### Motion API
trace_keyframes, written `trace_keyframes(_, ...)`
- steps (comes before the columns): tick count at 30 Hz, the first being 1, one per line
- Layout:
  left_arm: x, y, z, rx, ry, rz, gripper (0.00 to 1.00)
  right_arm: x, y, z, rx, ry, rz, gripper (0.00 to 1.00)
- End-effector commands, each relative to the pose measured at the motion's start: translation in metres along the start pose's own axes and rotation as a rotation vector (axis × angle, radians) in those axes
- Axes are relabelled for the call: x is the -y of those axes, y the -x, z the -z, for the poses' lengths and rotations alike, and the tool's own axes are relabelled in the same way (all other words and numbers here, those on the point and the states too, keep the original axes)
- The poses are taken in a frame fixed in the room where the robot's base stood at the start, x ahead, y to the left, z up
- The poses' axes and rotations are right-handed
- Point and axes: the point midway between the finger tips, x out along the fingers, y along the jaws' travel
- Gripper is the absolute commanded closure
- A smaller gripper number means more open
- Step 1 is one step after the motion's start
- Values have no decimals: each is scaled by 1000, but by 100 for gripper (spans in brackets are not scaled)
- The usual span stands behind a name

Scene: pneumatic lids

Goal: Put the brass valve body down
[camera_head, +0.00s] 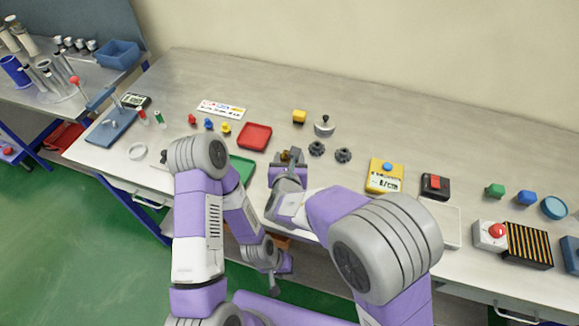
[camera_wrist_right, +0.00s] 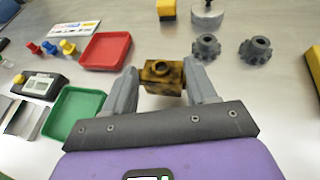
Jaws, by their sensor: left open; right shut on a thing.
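The brass valve body (camera_wrist_right: 162,77) is a small dark-gold block with a round opening. It sits between the two grey fingers of my right gripper (camera_wrist_right: 163,88), which is shut on it. In the head view the valve body (camera_head: 292,155) shows at the tip of my right gripper (camera_head: 288,160), over the table's middle. Whether its underside touches the table I cannot tell. My left gripper (camera_head: 287,263) is open and empty, low in front of the table's front edge.
On the table (camera_head: 400,120), a red tray (camera_head: 255,137) and a green tray (camera_head: 241,170) lie left of the valve body. Two dark gears (camera_head: 317,148) (camera_head: 343,155) lie to its right. A yellow block (camera_head: 299,116) and a grey knobbed weight (camera_head: 324,126) stand behind. Bare tabletop surrounds it.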

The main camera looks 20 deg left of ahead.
Motion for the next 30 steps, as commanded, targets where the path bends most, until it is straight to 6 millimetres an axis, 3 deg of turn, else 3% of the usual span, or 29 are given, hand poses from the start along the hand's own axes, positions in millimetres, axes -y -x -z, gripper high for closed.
trace_keyframes(5, 3, -8, 0, 0, 0, 0, 57, 0, -10, 24, -1, 2, 2, 91)
trace_keyframes(16, 4, -11, 0, 0, 0, 0, 57, 0, -11, 26, 2, -1, 1, 91)
trace_keyframes(17, 4, -10, 0, 0, 0, 0, 57, 0, -11, 27, -2, 0, 1, 39)
trace_keyframes(18, 4, -10, 0, 0, 0, 0, 57, 0, -11, 27, -2, 1, 1, 33)
trace_keyframes(21, 4, -9, 0, 0, 0, 0, 57, 0, -11, 27, -3, 1, 1, 17)
trace_keyframes(30, 3, -9, 0, 0, 0, 0, 57, 0, -10, 26, -2, 1, 1, 17)
